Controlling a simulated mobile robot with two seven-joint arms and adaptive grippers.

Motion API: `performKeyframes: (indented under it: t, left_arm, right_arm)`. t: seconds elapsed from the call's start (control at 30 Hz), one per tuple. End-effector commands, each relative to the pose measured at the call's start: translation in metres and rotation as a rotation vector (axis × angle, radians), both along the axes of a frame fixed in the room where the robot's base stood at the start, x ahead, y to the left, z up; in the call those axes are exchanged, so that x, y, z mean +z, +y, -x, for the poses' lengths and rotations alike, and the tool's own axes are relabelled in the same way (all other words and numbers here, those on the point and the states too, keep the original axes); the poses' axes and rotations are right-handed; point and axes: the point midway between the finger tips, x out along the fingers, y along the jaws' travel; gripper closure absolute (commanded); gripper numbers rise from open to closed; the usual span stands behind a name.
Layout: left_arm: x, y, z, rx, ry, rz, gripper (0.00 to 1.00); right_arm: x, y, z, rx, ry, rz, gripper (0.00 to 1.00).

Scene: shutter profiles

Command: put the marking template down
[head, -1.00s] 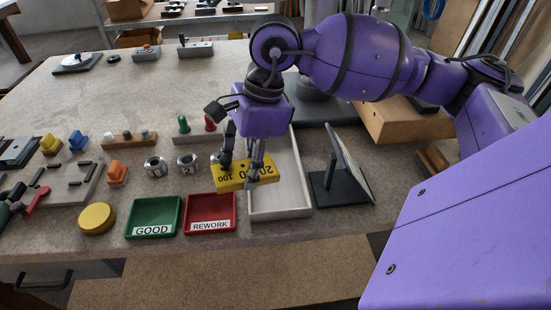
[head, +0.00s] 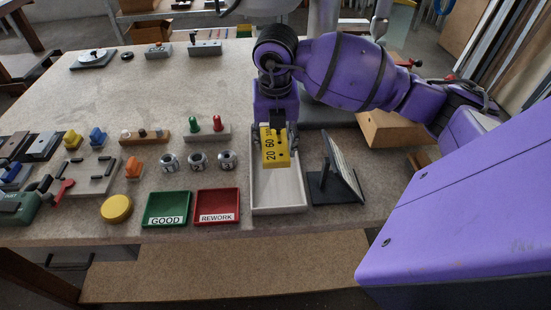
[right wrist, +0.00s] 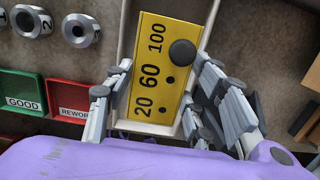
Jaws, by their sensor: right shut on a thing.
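The marking template is a yellow plate (head: 273,149) printed 20, 60 and 100, with a dark round knob. My right gripper (head: 277,138) is shut on it. In the right wrist view, the fingers of the gripper (right wrist: 158,84) are on both long sides of the template (right wrist: 160,60). The template lies lengthwise over the far half of a long pale tray (head: 280,195); its near end points to the table's front edge. I cannot tell whether it touches the tray floor. The near half of the tray is empty. My left gripper is not in view.
A black stand with a tilted panel (head: 342,165) is close right of the tray. A red REWORK tray (head: 217,201) and a green GOOD tray (head: 168,205) are to its left. Several metal rings (head: 198,161) and a block with green and red pegs (head: 207,133) are nearby.

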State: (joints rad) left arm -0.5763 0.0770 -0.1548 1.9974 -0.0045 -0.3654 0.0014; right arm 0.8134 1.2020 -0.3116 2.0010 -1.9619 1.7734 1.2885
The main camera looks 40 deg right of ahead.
Motion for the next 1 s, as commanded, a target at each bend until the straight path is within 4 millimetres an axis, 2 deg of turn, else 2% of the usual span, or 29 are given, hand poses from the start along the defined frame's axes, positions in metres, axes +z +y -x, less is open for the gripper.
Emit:
performKeyframes:
  t: [0.1,0.33,0.5,0.87,0.9,0.93,1.0]
  left_arm:
    - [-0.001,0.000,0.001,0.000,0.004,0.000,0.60]
    - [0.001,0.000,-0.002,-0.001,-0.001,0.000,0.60]
    - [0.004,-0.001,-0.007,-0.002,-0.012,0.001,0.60]
    - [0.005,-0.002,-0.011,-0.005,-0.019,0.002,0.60]
    - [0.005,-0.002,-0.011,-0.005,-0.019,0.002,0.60]
    - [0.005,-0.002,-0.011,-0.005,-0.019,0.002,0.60]
    - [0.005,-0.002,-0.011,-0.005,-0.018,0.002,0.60]
  right_arm:
    - [-0.019,0.000,0.000,0.001,0.000,-0.001,0.80]
    - [-0.038,0.000,0.000,0.002,0.000,-0.001,0.80]
    - [-0.061,0.000,0.000,0.002,0.000,-0.001,0.80]
    - [-0.067,0.000,0.000,0.004,-0.002,0.001,0.80]
    - [-0.067,0.000,0.000,0.004,-0.002,0.001,0.46]
    - [-0.067,0.000,0.000,0.004,-0.002,0.001,0.42]
    - [-0.066,0.000,0.000,0.004,-0.002,0.001,0.42]
